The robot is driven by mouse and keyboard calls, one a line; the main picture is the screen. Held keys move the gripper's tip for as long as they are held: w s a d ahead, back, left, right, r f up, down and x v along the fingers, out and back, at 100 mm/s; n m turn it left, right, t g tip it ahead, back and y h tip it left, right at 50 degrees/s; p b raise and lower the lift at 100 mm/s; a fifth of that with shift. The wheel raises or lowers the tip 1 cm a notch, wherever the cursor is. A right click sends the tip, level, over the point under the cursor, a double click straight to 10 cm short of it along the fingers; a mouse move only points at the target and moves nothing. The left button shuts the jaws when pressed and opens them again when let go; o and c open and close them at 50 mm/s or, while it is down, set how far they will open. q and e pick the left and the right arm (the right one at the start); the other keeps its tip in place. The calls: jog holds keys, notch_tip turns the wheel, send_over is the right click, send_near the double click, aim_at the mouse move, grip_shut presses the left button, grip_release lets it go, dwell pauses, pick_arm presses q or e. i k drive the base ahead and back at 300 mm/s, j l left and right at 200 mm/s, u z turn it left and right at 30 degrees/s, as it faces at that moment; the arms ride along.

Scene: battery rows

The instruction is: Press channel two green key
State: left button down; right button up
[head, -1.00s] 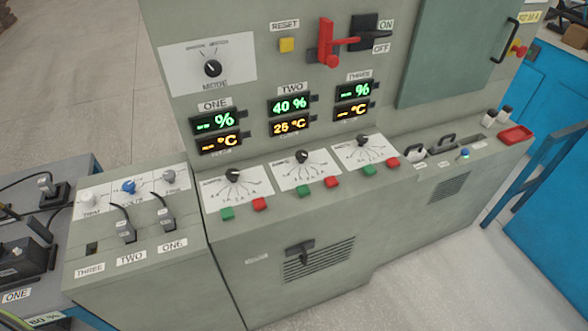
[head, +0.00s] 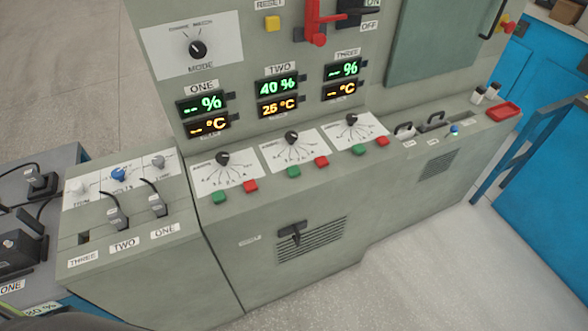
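The channel two green key (head: 294,172) sits on the sloped ledge of the grey cabinet, below the middle dial (head: 291,137). The channel two red key (head: 321,161) is just to its right. Above them, the display labelled TWO (head: 277,96) reads 40 % and 25 °C. The channel one green key (head: 219,197) and channel three green key (head: 359,150) sit on the same ledge to either side. Neither gripper shows in the head view. A dark rounded shape at the bottom left edge is too cut off to identify.
A lower grey box (head: 130,240) with knobs and plugged leads labelled TWO and ONE stands at the left. A blue cabinet (head: 545,180) stands at the right. The floor in front is clear.

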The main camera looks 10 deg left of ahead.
aim_at(293, 171)
jog(key=i+l+u, duration=0.15)
jog(key=l, duration=0.25)
jog(key=i+l+u, duration=0.1)
jog(key=l, duration=0.3)
jog(key=i+l+u, duration=0.15)
jog(key=l, duration=0.3)
jog(key=i+l+u, duration=0.15)
jog(key=l, duration=0.3)
jog(key=l+u, duration=0.15)
jog(key=l, duration=0.3)
jog(key=i, duration=0.05)
